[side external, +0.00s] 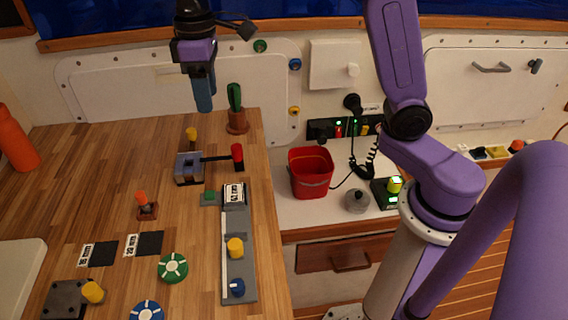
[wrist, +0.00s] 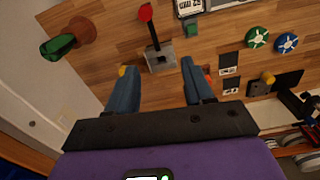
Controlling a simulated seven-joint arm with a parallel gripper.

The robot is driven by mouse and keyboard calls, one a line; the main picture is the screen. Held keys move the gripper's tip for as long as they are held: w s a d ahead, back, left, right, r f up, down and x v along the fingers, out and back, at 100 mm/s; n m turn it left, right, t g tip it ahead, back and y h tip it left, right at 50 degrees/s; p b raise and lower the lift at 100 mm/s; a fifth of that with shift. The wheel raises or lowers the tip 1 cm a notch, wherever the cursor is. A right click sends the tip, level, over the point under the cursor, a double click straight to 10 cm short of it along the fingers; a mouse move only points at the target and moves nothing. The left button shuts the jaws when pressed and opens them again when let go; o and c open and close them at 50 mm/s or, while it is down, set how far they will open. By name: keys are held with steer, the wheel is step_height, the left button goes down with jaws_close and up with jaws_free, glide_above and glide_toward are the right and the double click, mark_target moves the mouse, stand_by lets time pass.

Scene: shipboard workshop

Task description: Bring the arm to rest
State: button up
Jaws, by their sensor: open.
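My gripper (side external: 204,95) hangs in the air above the back of the wooden bench (side external: 80,180) in the side view, with its blue fingers pointing down. In the wrist view my gripper (wrist: 156,85) has its two blue fingers spread apart with nothing between them. Beyond the fingertips is a grey lever box (wrist: 159,60) with a red-knobbed lever (wrist: 145,14). The same lever box (side external: 188,168) stands on the bench in the side view, below and apart from my gripper.
A grey slider panel (side external: 238,270), a green knob (side external: 173,267) and a blue knob (side external: 146,311) are nearer the front. An orange bottle (side external: 17,138) is at far left. A red bucket (side external: 311,172) sits on the white counter.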

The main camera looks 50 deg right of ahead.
steer(key=s+d+f+n, duration=0.1)
steer(key=s+d+f, duration=0.2)
steer(key=s, duration=0.6)
steer(key=s+d+f+n, duration=0.2)
steer(key=s+d, duration=0.2)
steer(key=s, duration=0.5)
steer(key=s+d+f+n, duration=0.1)
steer(key=s+d+f, duration=0.2)
steer(key=s, duration=0.6)
steer(key=shift+s+d+f+n, duration=0.3)
steer(key=shift+s+d+f, duration=0.05)
steer(key=shift+d, duration=0.25)
